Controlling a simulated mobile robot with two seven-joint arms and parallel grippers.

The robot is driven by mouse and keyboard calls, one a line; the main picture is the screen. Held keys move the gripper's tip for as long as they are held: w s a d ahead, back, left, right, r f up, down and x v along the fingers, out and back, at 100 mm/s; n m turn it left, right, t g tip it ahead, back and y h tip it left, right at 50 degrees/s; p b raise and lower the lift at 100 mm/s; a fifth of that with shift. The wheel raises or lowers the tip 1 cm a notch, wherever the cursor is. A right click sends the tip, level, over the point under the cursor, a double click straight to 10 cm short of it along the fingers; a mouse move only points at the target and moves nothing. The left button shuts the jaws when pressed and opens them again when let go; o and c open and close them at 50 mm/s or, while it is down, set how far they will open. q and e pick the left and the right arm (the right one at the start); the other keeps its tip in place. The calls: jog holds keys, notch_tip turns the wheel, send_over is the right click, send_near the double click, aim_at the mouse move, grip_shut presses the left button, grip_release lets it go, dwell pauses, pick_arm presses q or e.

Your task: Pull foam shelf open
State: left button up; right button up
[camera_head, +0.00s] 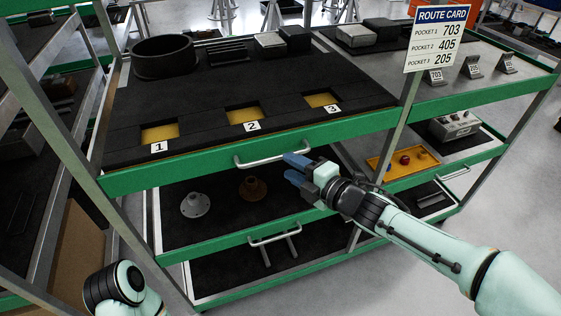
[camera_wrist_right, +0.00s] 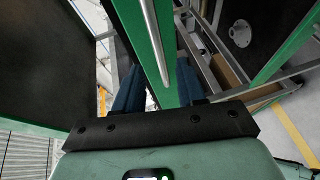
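The foam shelf (camera_head: 215,95) is the top shelf of a green-framed rack, with black foam and three yellow-bottomed pockets numbered 1, 2 and 3. A silver handle (camera_head: 272,153) is on its green front edge. It also shows in the right wrist view as a silver bar (camera_wrist_right: 154,40). My right gripper (camera_head: 292,168) is close to the handle's right end, its blue fingers pointing left. In the right wrist view the fingers (camera_wrist_right: 160,85) are apart, with the green edge and bar between them in the picture; I cannot tell whether they touch. My left gripper is out of view.
A lower shelf (camera_head: 175,232) holds a grey flanged part (camera_head: 195,204) and a brown one (camera_head: 252,188). Below is another handle (camera_head: 275,234). A route card (camera_head: 437,38) hangs on a post at right, near an orange tray (camera_head: 400,165). A rack post stands at left.

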aim_at(278, 159)
jog(key=x, duration=0.4)
jog(key=shift+w+a, duration=0.25)
jog(key=shift+w, duration=0.05)
grip_shut()
